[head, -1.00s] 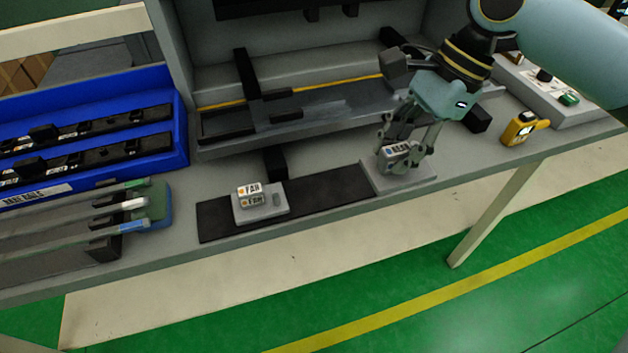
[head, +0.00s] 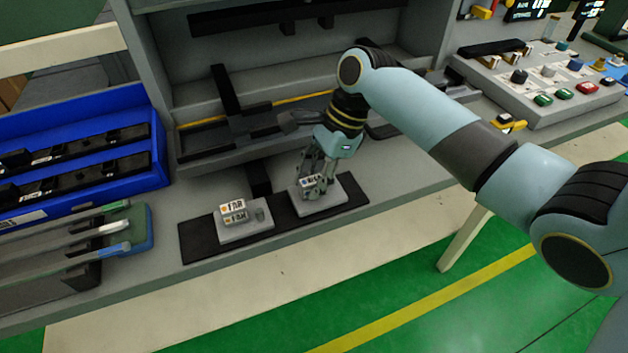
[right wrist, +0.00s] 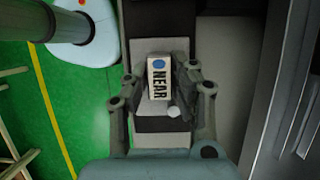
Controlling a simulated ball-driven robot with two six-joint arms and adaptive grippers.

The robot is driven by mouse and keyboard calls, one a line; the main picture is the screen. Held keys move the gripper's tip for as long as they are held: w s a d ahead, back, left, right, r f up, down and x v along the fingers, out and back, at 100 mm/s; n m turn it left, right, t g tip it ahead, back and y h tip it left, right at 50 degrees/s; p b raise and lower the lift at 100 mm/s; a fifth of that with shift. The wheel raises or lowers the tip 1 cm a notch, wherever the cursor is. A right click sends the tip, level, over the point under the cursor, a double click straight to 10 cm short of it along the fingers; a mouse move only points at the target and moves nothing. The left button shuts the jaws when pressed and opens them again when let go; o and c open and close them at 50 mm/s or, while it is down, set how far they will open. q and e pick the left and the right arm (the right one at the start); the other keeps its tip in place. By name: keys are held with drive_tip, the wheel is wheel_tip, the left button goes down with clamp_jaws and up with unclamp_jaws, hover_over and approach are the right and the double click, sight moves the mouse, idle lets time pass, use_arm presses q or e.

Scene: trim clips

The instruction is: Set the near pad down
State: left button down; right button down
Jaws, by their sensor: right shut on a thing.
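The near pad (head: 343,194) is a light grey plate with a small white block on top marked NEAR, which reads clearly in the right wrist view (right wrist: 158,85). My right gripper (head: 313,186) points down and is shut on this block, with one finger on each side of it. The pad is over the right part of a dark mat (head: 200,246) on the bench; I cannot tell whether it touches the mat or hangs just above. The far pad (head: 244,233), with a block marked FAR, stands on the mat to the left. My left gripper is not in view.
A dark rail (head: 225,150) runs behind the mat. A blue bin (head: 160,165) and several rods (head: 90,246) lie at the left. A control panel (head: 560,105) and a yellow device (head: 508,122) stand at the right. A narrow gap separates the two pads.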

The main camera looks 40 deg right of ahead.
drive_tip(key=shift+f, duration=0.3)
drive_tip(key=c, duration=1.1)
unclamp_jaws()
drive_tip(key=shift+f, duration=0.1)
drive_tip(key=v, duration=1.2)
drive_tip(key=shift+d, duration=0.1)
